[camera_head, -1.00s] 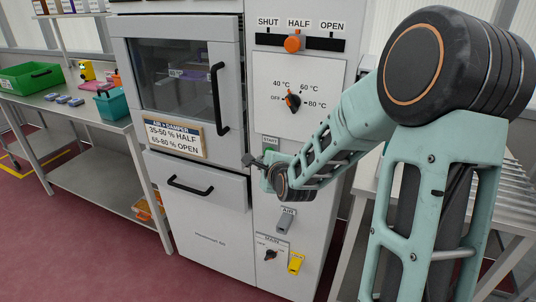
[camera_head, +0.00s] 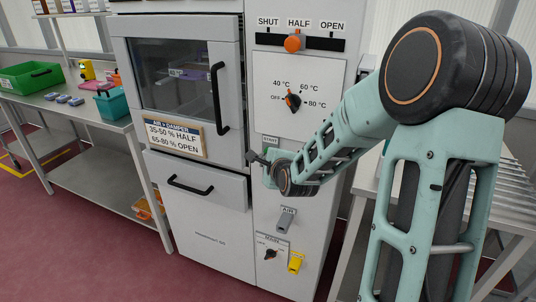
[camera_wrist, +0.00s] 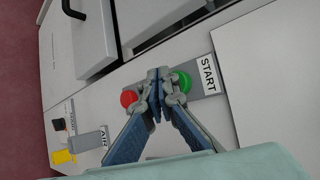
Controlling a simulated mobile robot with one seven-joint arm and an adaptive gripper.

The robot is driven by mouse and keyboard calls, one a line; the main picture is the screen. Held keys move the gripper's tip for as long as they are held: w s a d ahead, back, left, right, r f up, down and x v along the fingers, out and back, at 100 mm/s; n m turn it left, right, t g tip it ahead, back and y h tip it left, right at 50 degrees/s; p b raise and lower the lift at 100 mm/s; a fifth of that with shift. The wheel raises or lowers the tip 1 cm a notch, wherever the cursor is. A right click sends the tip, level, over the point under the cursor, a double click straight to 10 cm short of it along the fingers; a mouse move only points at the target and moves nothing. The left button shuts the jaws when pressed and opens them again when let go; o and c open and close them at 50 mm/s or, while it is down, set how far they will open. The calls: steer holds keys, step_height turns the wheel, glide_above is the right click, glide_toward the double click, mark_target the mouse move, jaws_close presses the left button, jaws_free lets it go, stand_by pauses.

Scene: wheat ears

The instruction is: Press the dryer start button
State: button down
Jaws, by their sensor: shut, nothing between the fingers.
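The dryer (camera_head: 205,215) is a tall white cabinet with a control panel on its right side. In the wrist view, the green start button (camera_wrist: 184,82) sits beside the START label (camera_wrist: 208,74), with a red button (camera_wrist: 129,98) on the same strip. My gripper (camera_wrist: 156,80) is shut and empty, its fingertips over the strip between the green and red buttons. I cannot tell whether it touches the panel. In the head view, my gripper (camera_head: 254,158) is at the panel just below the START label (camera_head: 270,140), and the buttons are hidden by it.
Above are the damper slider (camera_head: 293,43) at HALF and the temperature knob (camera_head: 293,101). The black door handle (camera_head: 219,98) stands out to the left.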

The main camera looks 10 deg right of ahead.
stand_by(0.7)
steer(key=shift+w+d, duration=0.25)
steer(key=shift+w, duration=0.1)
steer(key=shift+w+d, duration=0.4)
steer(key=shift+w, duration=0.1)
stand_by(0.9)
steer(key=shift+s+a, duration=0.6)
steer(key=shift+s, duration=0.25)
steer(key=shift+s+a, duration=0.75)
steer(key=shift+s, duration=0.25)
steer(key=shift+s+a, duration=0.75)
steer(key=shift+s, duration=0.25)
